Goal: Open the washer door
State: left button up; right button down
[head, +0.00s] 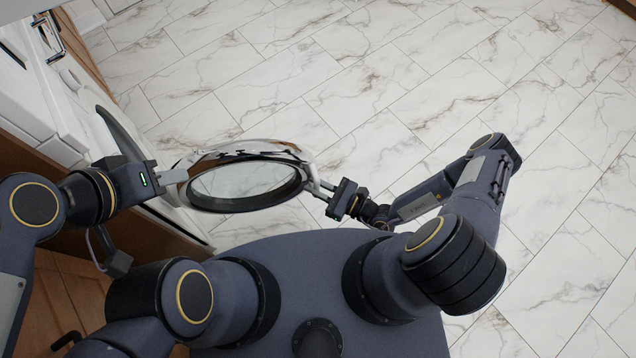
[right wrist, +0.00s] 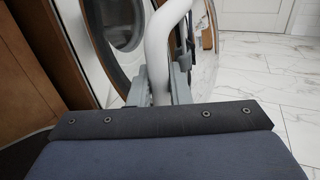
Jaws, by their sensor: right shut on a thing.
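The washer door (head: 247,184) is a round glass door with a dark ring and a shiny rim. It stands swung out from the white washer (head: 92,112) at the left of the head view. My right gripper (head: 322,188) is shut on the door's rim at its right side. In the right wrist view the fingers (right wrist: 160,90) close around a white curved bar (right wrist: 157,50) of the door. My left gripper (head: 172,176) is at the door's left side, near the washer; its fingertips are partly hidden, and I cannot tell whether it touches the door.
Wooden cabinet panels (right wrist: 30,75) flank the washer at the left. The marble-tiled floor (head: 400,70) is clear behind and to the right of the door. A white door (right wrist: 254,14) stands far off in the right wrist view.

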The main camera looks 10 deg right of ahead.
jog(key=c, duration=1.4)
grip_release()
jog(key=v, duration=0.8)
jog(key=shift+w+r, duration=0.1)
